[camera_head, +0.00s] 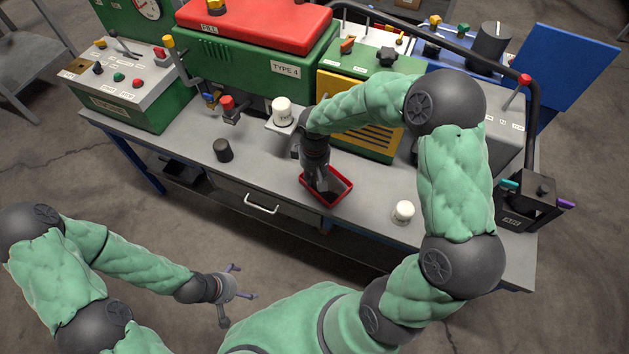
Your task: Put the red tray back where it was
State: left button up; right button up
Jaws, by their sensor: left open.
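The small red tray (342,196) sits on the grey workbench near its front edge, to the right of the drawer handle. My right gripper (325,188) points down from above into the tray. Its fingers are dark against the tray's interior, and I cannot tell whether they are open, shut or gripping a wall. The arm and gripper hide the tray's far left part. My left gripper (233,295) is open and empty, in front of the bench and low over the floor, well away from the tray.
Another white cylinder (282,111) sits on a ledge of the green machine (255,75). A black pen holder (528,203) stands at the right end. Bare bench (265,165) lies left of the tray.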

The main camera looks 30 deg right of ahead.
jog(key=s+a+f+m+y, duration=0.4)
jog(key=s+a+f+m, duration=0.2)
jog(key=s+a+f, duration=0.7)
notch_tip(320, 180, down, 4)
jog(key=shift+s+a+f+p, duration=0.15)
jog(key=shift+s+p, duration=0.2)
jog(key=shift+s, duration=0.9)
